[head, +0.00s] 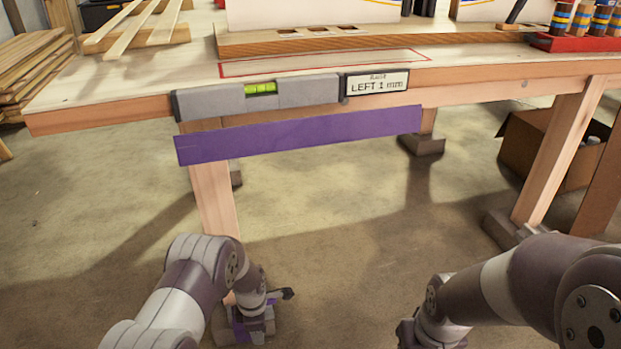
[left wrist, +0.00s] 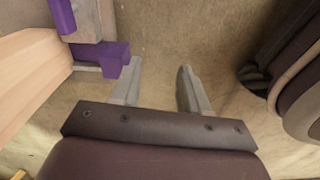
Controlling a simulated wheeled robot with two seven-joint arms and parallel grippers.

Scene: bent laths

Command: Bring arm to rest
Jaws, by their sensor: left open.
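My left arm hangs low in front of the bench, with its wrist near the bottom of the head view. My left gripper (left wrist: 160,76) is open in the left wrist view, its two fingers apart over bare floor with nothing between them. A wooden post (left wrist: 30,75) and purple parts (left wrist: 102,55) lie close to the left finger; whether they touch it I cannot tell. My right arm comes in at the lower right of the head view, bent downward; its gripper is outside the picture.
A wooden bench (head: 130,90) stands ahead. A grey level (head: 225,103), a display reading "LEFT 1 mm" (head: 376,86) and a purple strip (head: 300,137) are at its front edge. A cardboard box (head: 545,150) is under it at right. The floor (head: 330,205) between is clear.

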